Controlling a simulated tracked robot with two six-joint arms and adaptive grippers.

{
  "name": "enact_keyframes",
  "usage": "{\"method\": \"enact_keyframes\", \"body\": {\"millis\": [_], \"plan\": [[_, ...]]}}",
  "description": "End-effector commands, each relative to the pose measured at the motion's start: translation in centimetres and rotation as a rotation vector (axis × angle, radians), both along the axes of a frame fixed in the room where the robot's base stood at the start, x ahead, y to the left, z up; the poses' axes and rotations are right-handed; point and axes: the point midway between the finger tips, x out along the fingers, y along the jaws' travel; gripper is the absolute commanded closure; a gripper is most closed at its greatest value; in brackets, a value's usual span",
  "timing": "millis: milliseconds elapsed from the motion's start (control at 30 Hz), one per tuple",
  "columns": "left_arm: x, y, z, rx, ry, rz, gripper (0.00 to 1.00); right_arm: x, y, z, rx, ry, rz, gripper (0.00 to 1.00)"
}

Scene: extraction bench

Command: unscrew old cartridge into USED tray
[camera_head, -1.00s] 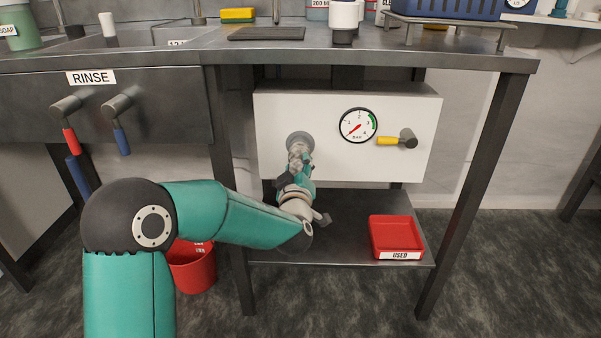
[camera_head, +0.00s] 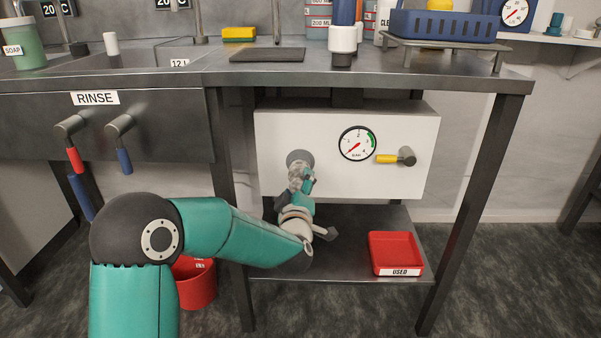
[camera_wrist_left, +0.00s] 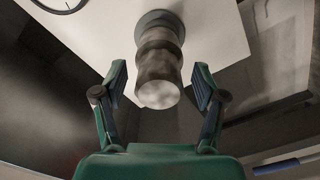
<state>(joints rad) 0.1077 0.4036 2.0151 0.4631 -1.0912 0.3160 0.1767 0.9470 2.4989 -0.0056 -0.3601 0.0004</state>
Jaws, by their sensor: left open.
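The old cartridge (camera_head: 296,176) is a mottled grey-beige cylinder on the round grey socket (camera_head: 299,158) of the white panel, partly hidden by my gripper in the head view. In the left wrist view the cartridge (camera_wrist_left: 158,85) points toward the camera, its pale end free. My left gripper (camera_head: 303,182) is at the cartridge. In the left wrist view its open fingers (camera_wrist_left: 160,82) stand on either side of the cartridge, with gaps visible. The red USED tray (camera_head: 397,245) sits on the lower shelf, right of the gripper, and looks empty. My right gripper is not in view.
A gauge (camera_head: 358,144) and a yellow-handled valve (camera_head: 398,158) are on the panel to the right. The bench top (camera_head: 410,76) overhangs the panel. A table leg (camera_head: 480,200) stands right of the tray. A red bucket (camera_head: 195,285) is on the floor behind my left arm.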

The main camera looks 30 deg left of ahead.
Motion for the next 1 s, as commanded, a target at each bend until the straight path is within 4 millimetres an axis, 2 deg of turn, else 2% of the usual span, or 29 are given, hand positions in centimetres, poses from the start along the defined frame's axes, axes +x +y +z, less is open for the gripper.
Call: {"method": "enact_keyframes", "body": {"millis": [33,400,800,1000], "plan": [[0.0,0.0,0.4,0.069,0.045,0.000,0.29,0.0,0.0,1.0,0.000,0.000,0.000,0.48],[0.0,0.0,0.4,0.615,0.379,-0.001,0.29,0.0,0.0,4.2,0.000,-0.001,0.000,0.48],[0.0,0.0,0.3,1.192,0.733,-0.002,0.29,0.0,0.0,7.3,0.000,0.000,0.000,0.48],[0.0,0.0,0.2,1.413,0.867,-0.002,0.29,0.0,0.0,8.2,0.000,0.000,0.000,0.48]]}}
